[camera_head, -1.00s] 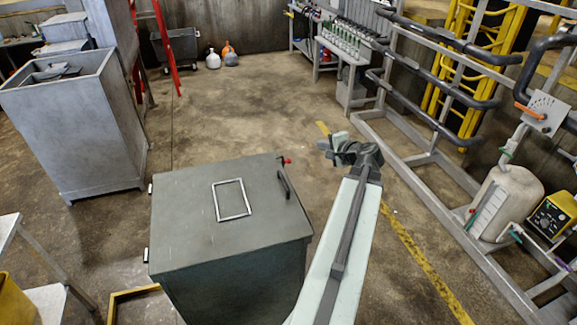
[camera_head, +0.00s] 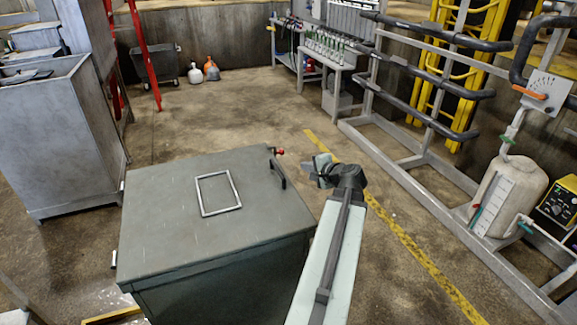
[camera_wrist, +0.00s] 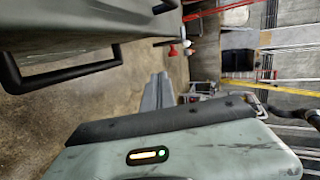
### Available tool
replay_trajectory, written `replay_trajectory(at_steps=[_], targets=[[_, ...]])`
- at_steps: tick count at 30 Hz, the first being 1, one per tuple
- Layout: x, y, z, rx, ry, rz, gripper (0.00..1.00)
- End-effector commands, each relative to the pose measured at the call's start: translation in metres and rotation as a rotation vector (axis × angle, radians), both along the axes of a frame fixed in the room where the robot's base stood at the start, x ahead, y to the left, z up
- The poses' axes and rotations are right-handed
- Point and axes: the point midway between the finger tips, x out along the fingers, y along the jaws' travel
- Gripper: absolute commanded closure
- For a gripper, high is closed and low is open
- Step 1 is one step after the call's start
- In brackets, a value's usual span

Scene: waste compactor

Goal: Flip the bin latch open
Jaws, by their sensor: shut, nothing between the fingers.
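The grey-green bin (camera_head: 165,240) stands with its lid shut in the head view. A small latch with a red knob (camera_head: 280,152) sticks out at the lid's far right corner. The latch's red end (camera_wrist: 174,50) also shows in the wrist view, beyond my fingertips. A black handle (camera_head: 279,175) is on the lid's right edge and looms at the left of the wrist view (camera_wrist: 70,73). My gripper (camera_head: 312,170) is shut and empty, to the right of the latch and slightly nearer, apart from it. Its fingers (camera_wrist: 158,92) show in the wrist view.
A grey metal rack with black padded bars (camera_head: 420,115) and a pale tank (camera_head: 507,195) stand on the right. A tall grey container (camera_head: 55,140) stands at the left. Open concrete floor (camera_head: 225,115) lies beyond the bin.

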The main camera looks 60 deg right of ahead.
Motion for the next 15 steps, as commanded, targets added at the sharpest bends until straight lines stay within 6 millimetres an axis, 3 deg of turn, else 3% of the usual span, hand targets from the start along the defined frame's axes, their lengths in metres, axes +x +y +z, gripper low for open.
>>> replay_trajectory(at_steps=[8, 15], targets=[[-0.001, -0.003, 0.001, 0.000, 0.000, -0.004, 1.00], [0.027, -0.019, -0.016, -0.001, 0.000, -0.002, 1.00]])
